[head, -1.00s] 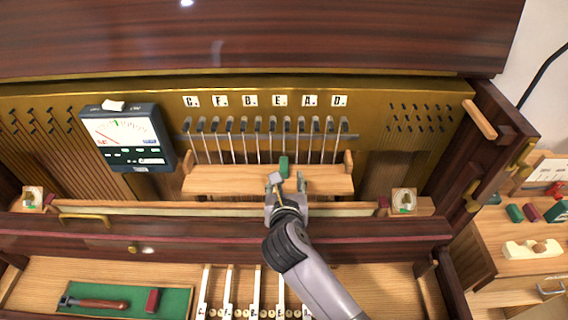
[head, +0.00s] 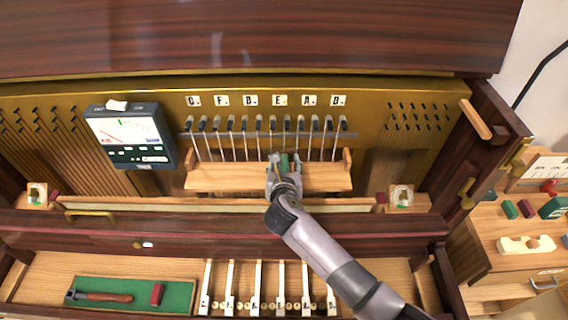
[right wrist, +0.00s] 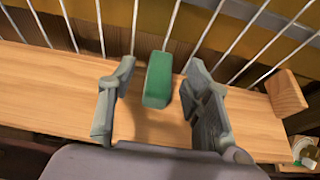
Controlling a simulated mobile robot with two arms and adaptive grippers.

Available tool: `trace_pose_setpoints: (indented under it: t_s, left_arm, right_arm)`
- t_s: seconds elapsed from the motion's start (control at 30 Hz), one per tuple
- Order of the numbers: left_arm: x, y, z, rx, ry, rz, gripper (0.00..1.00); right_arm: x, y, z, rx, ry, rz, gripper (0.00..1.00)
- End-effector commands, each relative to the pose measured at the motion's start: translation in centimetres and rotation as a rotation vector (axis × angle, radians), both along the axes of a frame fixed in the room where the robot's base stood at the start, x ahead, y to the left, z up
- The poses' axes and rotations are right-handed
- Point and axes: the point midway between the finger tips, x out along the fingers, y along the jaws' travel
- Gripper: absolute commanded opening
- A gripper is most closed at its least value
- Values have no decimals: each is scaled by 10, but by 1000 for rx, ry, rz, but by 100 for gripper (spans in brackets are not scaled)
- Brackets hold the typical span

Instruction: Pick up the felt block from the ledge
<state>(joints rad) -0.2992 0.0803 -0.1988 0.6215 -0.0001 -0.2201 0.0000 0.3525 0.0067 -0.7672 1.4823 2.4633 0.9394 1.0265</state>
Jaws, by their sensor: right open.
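The green felt block (right wrist: 158,80) stands on the wooden ledge (right wrist: 45,95) in the right wrist view, close to the thin metal rods behind it. In the head view the felt block (head: 284,162) is partly hidden by my right gripper (head: 284,164) above the ledge (head: 225,179). In the right wrist view my right gripper (right wrist: 155,105) is open, with one finger to the left of the block and one to the right. There is a gap on both sides of the block. My left gripper is not in view.
A row of thin rods with dark heads (head: 258,125) stands just behind the ledge. A small wooden end post (right wrist: 287,92) rises at the ledge's right end. A meter (head: 130,138) is at the left. The ledge is otherwise bare.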

Motion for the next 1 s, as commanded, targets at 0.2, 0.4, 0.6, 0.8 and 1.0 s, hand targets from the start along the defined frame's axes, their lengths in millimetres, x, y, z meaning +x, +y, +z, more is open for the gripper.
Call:
trace_pose_setpoints:
  t_s: [0.2,0.4,0.6,0.8,1.0]
  left_arm:
    - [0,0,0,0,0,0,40]
    - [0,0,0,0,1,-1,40]
    - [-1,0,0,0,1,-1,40]
    - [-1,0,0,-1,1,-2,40]
    - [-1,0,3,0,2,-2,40]
  right_arm:
    - [0,0,0,0,0,0,37]
    - [-1,0,0,0,0,0,24]
    - [-1,0,0,0,0,0,10]
    - [-1,0,0,0,0,0,6]
    - [-2,0,3,1,0,0,6]
